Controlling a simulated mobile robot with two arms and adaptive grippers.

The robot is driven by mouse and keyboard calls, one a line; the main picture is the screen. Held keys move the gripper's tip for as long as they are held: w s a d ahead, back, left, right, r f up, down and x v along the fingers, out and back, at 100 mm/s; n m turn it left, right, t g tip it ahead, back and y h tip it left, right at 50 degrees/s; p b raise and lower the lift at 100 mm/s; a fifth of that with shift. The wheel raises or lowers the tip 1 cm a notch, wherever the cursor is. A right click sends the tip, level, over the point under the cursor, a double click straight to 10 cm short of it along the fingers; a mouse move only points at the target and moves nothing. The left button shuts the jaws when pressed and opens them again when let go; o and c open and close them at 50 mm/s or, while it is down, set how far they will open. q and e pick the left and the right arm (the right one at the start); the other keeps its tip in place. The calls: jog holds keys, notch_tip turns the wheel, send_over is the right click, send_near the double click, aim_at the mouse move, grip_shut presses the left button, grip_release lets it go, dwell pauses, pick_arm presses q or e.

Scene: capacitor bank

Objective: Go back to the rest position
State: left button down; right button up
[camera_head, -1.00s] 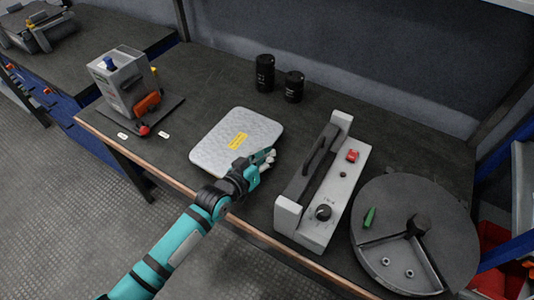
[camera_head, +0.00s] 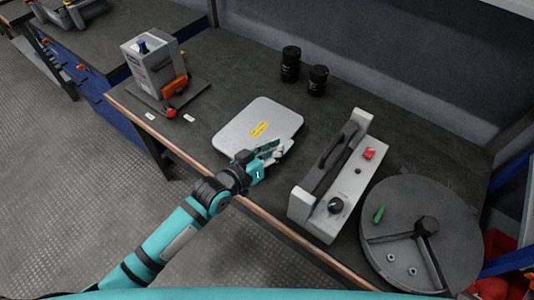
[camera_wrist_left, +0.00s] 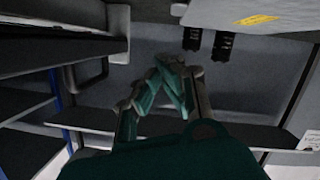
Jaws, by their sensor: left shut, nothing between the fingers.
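My left arm comes in from the lower left in the head view. Its teal and black gripper (camera_head: 277,152) is over the front part of the workbench, just right of the near edge of a silver plate with a yellow label (camera_head: 258,126). The fingers are shut with nothing between them. In the left wrist view the gripper (camera_wrist_left: 160,75) also shows with its fingertips together. The plate (camera_wrist_left: 225,12) is at the top of that view. My right gripper is not in view.
Right of the gripper stands a grey box with a handle, red switch and black knob (camera_head: 319,220). A round dark tray (camera_head: 410,210) with a green piece is farther right. Two black cylinders (camera_head: 290,65) (camera_head: 317,80) stand behind the plate. A grey device (camera_head: 150,65) is at left.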

pick_arm(q)
jog(key=s+a+f+n+g+y, duration=0.1)
jog(key=s+a+f+g+y, duration=0.3)
jog(key=s+a, duration=0.8)
jog(key=s+a+f+n+g+y, duration=0.1)
jog(key=s+a+g+y, duration=0.4)
jog(key=s+a, duration=0.7)
notch_tip(320, 180, down, 26)
jog(key=s+d+r+y, duration=0.1)
jog(key=s+d, duration=0.1)
jog(key=d, duration=0.1)
jog(key=s+a+f, duration=0.1)
jog(key=s+f, duration=0.7)
jog(key=f, duration=0.1)
jog(key=s+a+f+g, duration=0.1)
jog(key=s+a+f, duration=0.1)
jog(key=s+f, duration=0.6)
jog(key=shift+s+a+f+m+g, duration=0.25)
jog(key=shift+s+f+m+g, duration=0.1)
jog(key=shift+s, duration=0.25)
